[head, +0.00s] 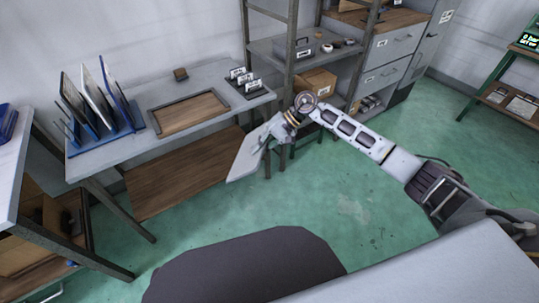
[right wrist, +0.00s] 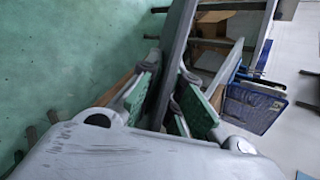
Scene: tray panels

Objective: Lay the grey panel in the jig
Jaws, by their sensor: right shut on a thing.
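The grey panel (head: 246,158) hangs tilted from my right gripper (head: 273,130), in front of the bench's right end and clear of its top. In the right wrist view the panel (right wrist: 174,62) is seen nearly edge-on between the green finger pads of my right gripper (right wrist: 172,100), which is shut on it. The jig (head: 190,112) looks like a shallow grey frame with a brown wooden floor; it lies empty on the bench, left of the gripper. My left gripper is not in view.
A blue rack (head: 105,130) with several upright panels stands on the bench (head: 206,76), left of the jig. Small labelled black holders (head: 245,84) stand at its right end, beside a metal shelf (head: 290,60). A small brown block (head: 181,74) lies behind the jig.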

